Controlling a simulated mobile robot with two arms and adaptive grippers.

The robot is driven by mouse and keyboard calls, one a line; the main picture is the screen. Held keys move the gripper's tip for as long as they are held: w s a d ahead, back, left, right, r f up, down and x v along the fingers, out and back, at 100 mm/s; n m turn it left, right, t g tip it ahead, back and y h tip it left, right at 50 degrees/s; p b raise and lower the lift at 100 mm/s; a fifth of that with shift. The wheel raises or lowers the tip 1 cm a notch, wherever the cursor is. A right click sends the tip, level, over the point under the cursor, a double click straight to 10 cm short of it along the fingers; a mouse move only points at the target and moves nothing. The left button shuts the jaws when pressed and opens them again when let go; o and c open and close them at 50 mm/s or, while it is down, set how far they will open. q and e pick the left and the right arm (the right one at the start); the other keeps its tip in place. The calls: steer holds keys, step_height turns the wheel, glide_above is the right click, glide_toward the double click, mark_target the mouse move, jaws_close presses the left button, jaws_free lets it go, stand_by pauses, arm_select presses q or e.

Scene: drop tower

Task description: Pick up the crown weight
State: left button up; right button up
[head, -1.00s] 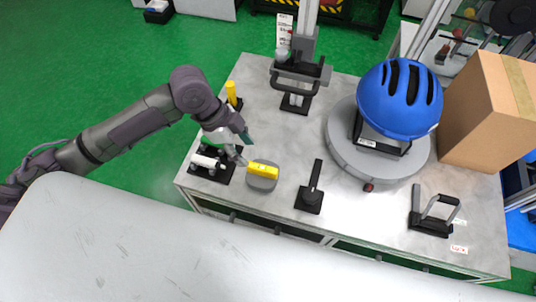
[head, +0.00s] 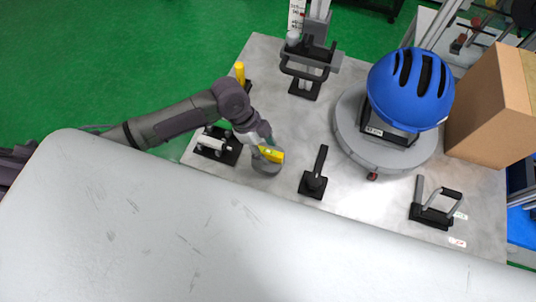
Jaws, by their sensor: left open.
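The crown weight appears to be the round grey disc (head: 266,167) with a yellow bar-shaped grip (head: 272,155) on top, lying on the grey table left of centre. My left gripper (head: 261,147) is open and reaches down from the upper left to the yellow grip. Its fingers overlap the grip's left end in the picture. I cannot tell whether they touch it or straddle it. My right gripper is out of view.
A black lever stand (head: 314,181) stands just right of the disc. A black fixture with a white cylinder (head: 214,148) is to the left. A blue helmet (head: 411,88) sits on a round grey plate (head: 360,151), beside a cardboard box (head: 487,105). A handled black stand (head: 434,211) is at right.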

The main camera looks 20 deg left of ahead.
arm_select(q)
steer(key=shift+x, duration=0.95)
steer(key=shift+c, duration=0.2)
jaws_close()
steer(key=shift+w+r, duration=0.1)
steer(key=shift+r, duration=0.05)
